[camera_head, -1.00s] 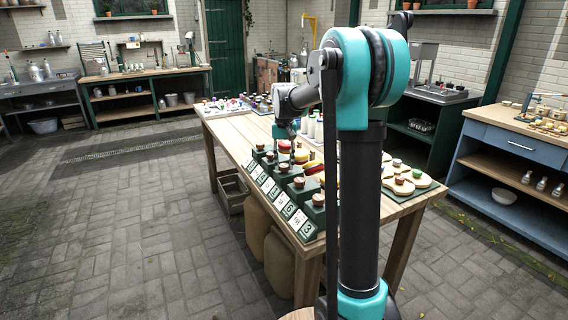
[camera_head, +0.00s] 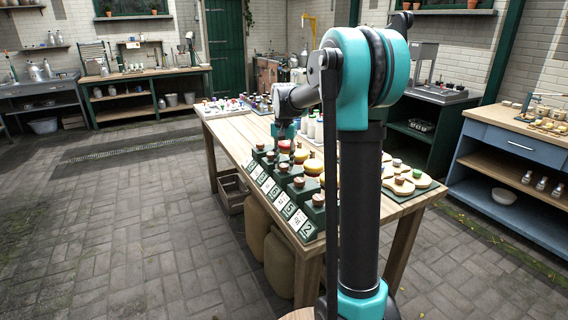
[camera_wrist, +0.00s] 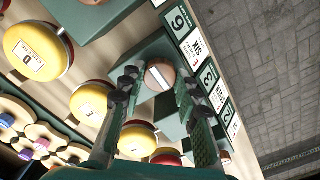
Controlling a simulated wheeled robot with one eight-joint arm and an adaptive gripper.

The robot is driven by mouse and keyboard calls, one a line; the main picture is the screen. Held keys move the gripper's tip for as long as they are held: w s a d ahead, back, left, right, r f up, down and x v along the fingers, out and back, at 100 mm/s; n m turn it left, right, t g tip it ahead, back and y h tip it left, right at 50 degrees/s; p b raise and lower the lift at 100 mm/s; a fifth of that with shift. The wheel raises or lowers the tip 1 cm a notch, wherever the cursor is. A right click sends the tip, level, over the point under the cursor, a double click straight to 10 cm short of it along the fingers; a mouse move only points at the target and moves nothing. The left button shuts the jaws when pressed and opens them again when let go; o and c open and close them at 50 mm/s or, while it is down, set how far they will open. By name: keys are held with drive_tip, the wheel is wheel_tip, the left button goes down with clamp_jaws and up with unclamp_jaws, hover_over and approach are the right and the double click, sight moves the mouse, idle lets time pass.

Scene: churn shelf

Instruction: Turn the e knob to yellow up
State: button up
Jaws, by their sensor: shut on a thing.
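In the wrist view my gripper (camera_wrist: 158,92) has its two fingers on either side of a round copper-brown knob (camera_wrist: 160,74) with a pale line across it, on a dark green block. Another yellow-up disc (camera_wrist: 38,52) at upper left has a label that seems to start with D. In the head view my gripper (camera_head: 284,136) is at the far part of the row of green blocks, where a red-topped disc (camera_head: 285,145) shows. I cannot read which knob is e.
White number cards (camera_wrist: 209,72) line the block row's outer edge. The wooden table (camera_head: 228,135) also holds pale boards with small knobs (camera_head: 405,180) and several white bottles (camera_head: 312,128). The brick floor on the left (camera_head: 120,220) is clear.

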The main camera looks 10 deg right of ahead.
sight(284, 165)
drive_tip(key=o, duration=1.2)
drive_tip(key=shift+c, duration=0.2)
wheel_tip(284, 165, up, 12)
